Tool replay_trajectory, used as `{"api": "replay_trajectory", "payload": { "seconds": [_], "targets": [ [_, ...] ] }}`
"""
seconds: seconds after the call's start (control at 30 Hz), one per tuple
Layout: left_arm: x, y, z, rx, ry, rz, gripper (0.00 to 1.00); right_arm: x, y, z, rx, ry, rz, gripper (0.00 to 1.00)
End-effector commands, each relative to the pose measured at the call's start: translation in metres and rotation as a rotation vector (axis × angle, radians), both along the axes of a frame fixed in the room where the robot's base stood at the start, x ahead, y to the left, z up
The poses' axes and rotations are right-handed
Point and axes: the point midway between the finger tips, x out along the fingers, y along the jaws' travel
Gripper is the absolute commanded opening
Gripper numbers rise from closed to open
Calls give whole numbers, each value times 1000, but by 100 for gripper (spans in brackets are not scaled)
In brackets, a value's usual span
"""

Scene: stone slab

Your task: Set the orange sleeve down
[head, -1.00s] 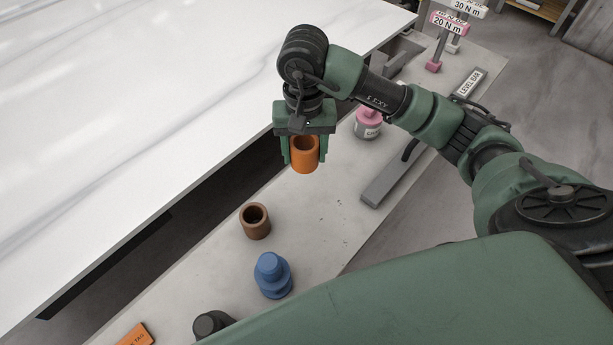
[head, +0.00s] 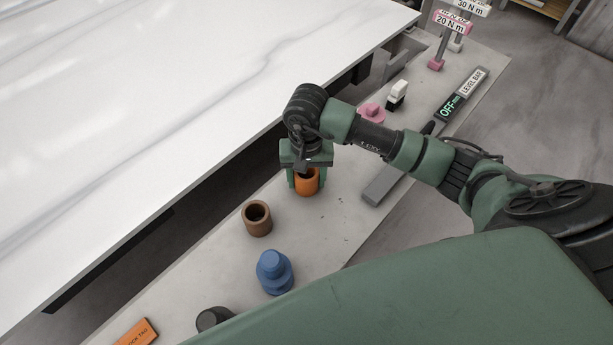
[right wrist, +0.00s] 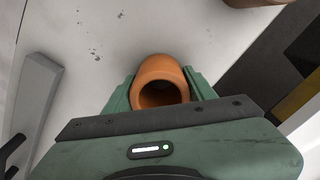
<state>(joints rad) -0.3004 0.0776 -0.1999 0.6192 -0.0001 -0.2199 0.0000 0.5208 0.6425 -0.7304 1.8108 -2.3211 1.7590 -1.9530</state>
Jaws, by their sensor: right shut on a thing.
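The orange sleeve (head: 308,184) is a short hollow cylinder, held upright between the fingers of my right gripper (head: 306,180) over the grey ledge (head: 325,220). In the right wrist view the sleeve (right wrist: 162,72) sits between the two green fingers of the gripper (right wrist: 160,90), its open end facing the camera. The sleeve is low at the ledge; I cannot tell whether its base touches the surface. My left gripper is out of view.
A brown sleeve (head: 257,220) and a blue stepped piece (head: 273,272) stand nearer on the ledge. A grey bar (head: 385,184) and a pink piece (head: 371,112) are to the right. The white slab (head: 150,110) lies left, beyond a dark gap.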

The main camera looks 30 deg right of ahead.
Motion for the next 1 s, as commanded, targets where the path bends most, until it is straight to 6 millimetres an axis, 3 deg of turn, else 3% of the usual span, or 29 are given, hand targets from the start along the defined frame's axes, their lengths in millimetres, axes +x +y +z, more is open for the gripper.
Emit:
{"api": "replay_trajectory", "payload": {
  "seconds": [0.13,0.17,0.2,0.23,0.67,1.0],
  "targets": [
    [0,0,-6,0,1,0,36,0,0,-4,0,-1,0,11],
    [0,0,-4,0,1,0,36,0,0,-3,0,0,0,63],
    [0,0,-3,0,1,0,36,0,0,-3,0,0,0,75],
    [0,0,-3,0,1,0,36,0,0,-3,0,0,0,77],
    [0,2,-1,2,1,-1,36,1,0,6,-1,-2,0,77],
    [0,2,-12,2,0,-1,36,2,-1,75,-2,-7,1,77]
  ]
}}
